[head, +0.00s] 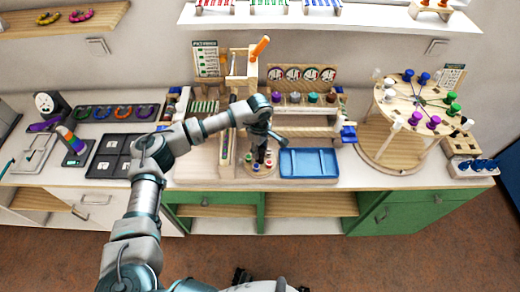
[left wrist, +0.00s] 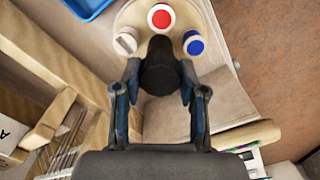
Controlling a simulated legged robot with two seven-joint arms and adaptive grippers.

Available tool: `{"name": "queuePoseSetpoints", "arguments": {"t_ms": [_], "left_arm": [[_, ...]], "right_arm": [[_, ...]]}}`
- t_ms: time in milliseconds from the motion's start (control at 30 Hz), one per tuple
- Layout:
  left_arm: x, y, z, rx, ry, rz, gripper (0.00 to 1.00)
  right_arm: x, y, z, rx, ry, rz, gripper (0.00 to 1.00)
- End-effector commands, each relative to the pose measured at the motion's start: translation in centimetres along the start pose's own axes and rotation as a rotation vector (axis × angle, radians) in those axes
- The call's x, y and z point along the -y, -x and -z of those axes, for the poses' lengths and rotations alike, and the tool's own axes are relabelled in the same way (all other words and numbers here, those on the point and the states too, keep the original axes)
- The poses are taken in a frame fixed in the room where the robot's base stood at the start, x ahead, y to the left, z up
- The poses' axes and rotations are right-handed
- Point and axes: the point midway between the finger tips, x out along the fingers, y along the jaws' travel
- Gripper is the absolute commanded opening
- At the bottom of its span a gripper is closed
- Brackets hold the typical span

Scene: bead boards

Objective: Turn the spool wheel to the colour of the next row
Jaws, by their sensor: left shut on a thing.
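The spool wheel is a small wooden disc (left wrist: 133,12) carrying spools with a white cap (left wrist: 125,40), a red cap (left wrist: 160,17) and a blue cap (left wrist: 193,42). A dark round knob (left wrist: 160,66) stands up from it. My left gripper (head: 262,158) is over the wheel in the head view, hiding much of it. In the left wrist view my left gripper (left wrist: 160,84) has its fingers on both sides of the knob, shut on it. A pattern card (head: 207,58) stands behind on the bench, its rows too small to read. My right gripper is not in view.
A blue tray (head: 309,163) lies just right of the wheel. A wooden frame with an orange-handled tool (head: 260,47) stands behind. A larger round stand (head: 385,150) with coloured pegs is at the right. Dark trays (head: 112,156) lie at the left.

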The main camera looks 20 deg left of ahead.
Motion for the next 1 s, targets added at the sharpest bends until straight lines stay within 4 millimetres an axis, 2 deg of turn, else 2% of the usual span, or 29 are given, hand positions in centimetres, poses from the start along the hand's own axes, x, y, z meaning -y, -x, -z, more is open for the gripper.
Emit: {"name": "queuePoseSetpoints", "arguments": {"t_ms": [367, 400, 500, 833, 1000], "left_arm": [[-0.2, 0.3, 0.2, -0.003, 0.001, -0.009, 0.06], [-0.2, 0.3, 0.2, -0.003, 0.001, -0.009, 0.46], [-0.2, 0.2, 0.2, -0.002, 0.001, -0.007, 0.66], [-0.1, 0.4, 0.1, -0.001, -0.001, -0.005, 0.66], [-0.1, 2.8, 0.1, -0.001, -0.001, -0.007, 0.66]], "right_arm": [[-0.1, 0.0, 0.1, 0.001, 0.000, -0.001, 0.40], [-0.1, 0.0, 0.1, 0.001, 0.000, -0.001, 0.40], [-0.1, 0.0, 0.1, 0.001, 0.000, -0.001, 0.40], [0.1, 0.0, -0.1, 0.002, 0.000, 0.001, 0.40], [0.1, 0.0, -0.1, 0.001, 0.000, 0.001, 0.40]]}}
